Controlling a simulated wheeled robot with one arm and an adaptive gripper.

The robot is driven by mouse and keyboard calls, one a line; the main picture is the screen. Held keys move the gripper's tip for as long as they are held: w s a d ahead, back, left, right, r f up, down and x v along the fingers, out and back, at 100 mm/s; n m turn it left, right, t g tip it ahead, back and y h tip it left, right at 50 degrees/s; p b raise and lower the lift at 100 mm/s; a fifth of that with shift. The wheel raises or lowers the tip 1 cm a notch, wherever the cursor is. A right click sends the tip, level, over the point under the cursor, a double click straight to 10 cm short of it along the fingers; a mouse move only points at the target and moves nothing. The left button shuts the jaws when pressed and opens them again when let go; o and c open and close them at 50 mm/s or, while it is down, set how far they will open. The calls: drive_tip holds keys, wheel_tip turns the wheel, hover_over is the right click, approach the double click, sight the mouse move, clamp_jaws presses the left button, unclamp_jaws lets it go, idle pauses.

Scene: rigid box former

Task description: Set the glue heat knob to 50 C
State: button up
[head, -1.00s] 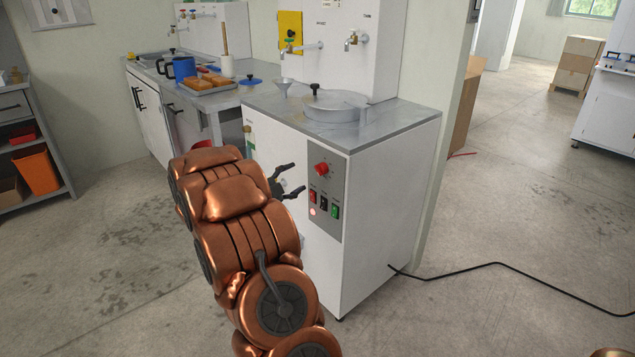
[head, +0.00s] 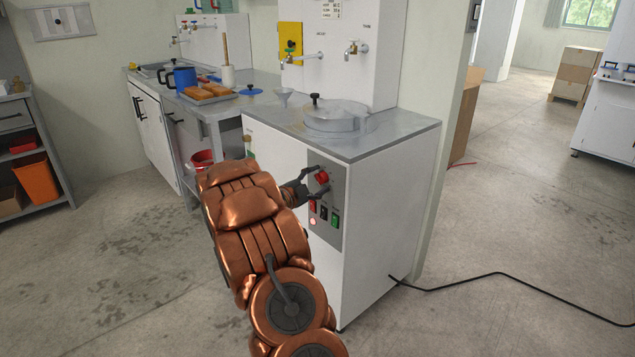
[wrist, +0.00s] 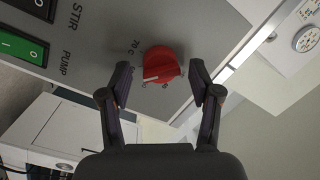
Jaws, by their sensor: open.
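The red glue heat knob (head: 322,177) sits at the top of the grey control panel (head: 329,222) on the front of the white machine. In the wrist view the knob (wrist: 162,65) has a white pointer line. A "70 C" mark shows beside it; the other scale marks are too small to read. My gripper (head: 318,184) is at the knob, and in the wrist view its open fingers (wrist: 163,85) stand one on each side of it, with visible gaps. The knob is not gripped.
Below the knob are red, black and green switches (head: 335,220); the wrist view shows "STIR" and "PUMP" labels with a green switch (wrist: 20,46). A lidded pot (head: 337,117) is set in the machine's top. A black cable (head: 500,274) crosses the floor at right.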

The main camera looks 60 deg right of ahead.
drive_tip(key=shift+d, duration=0.1)
drive_tip(key=c, duration=1.1)
drive_tip(key=shift+p, duration=0.35)
drive_tip(key=shift+r+n+p, duration=0.2)
drive_tip(key=shift+n+p, duration=0.3)
drive_tip(key=shift+p, duration=0.4)
drive_tip(key=n+p, duration=0.2)
drive_tip(key=p, duration=0.3)
drive_tip(key=shift+r+n+y, duration=0.15)
drive_tip(key=shift+n+y, duration=0.15)
drive_tip(key=shift+n, duration=0.1)
drive_tip(key=n+p, duration=0.3)
drive_tip(key=p, duration=0.3)
drive_tip(key=shift+n, duration=0.3)
drive_tip(key=shift+f+n+g+y+p, duration=0.3)
drive_tip(key=shift+n+p, duration=0.1)
drive_tip(key=shift+p, duration=0.4)
